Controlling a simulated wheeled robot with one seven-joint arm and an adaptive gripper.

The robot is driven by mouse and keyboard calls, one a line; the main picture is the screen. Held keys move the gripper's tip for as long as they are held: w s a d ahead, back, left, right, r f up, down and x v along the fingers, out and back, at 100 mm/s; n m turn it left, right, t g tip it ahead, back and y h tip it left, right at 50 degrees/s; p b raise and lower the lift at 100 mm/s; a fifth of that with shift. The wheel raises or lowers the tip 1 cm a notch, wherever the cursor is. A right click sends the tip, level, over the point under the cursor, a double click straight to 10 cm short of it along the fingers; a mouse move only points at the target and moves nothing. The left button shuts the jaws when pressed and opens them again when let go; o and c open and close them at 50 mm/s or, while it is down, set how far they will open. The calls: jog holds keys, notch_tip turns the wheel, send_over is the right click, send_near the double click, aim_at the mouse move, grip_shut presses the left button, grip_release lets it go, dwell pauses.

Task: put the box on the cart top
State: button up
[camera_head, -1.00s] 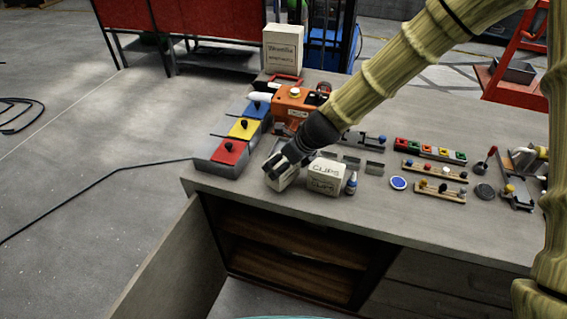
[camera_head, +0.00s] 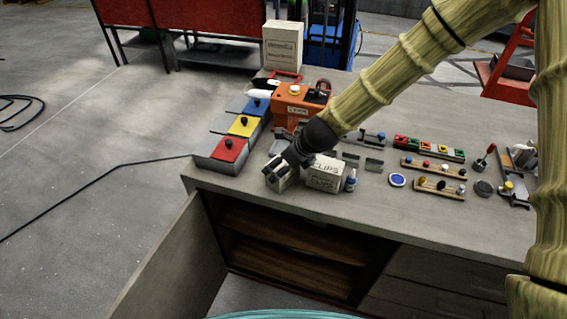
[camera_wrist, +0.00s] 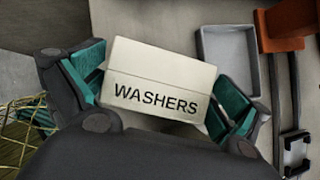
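A small off-white box marked WASHERS (camera_wrist: 158,88) fills the middle of the wrist view. It also shows at the front edge of the bench in the head view (camera_head: 284,184). My gripper (camera_wrist: 155,95) has its teal pads on opposite sides of this box, and both appear to touch it. In the head view my gripper (camera_head: 279,168) reaches down over the box from the upper right. Whether the box is clear of the bench I cannot tell. A red cart-like frame with a shelf (camera_head: 503,84) stands at the far right, partly cut off.
A white CLIPS box (camera_head: 323,175) and a small bottle (camera_head: 350,181) stand just right of my gripper. An orange machine (camera_head: 298,103) and coloured-lid bins (camera_head: 230,148) are behind and left. A grey tray (camera_wrist: 202,45) is close by. A cabinet door (camera_head: 165,265) hangs open below.

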jog(key=shift+d+r, duration=0.2)
jog(key=shift+r, duration=0.3)
jog(key=b+v, duration=0.2)
jog(key=v, duration=0.9)
jog(key=shift+s, duration=0.2)
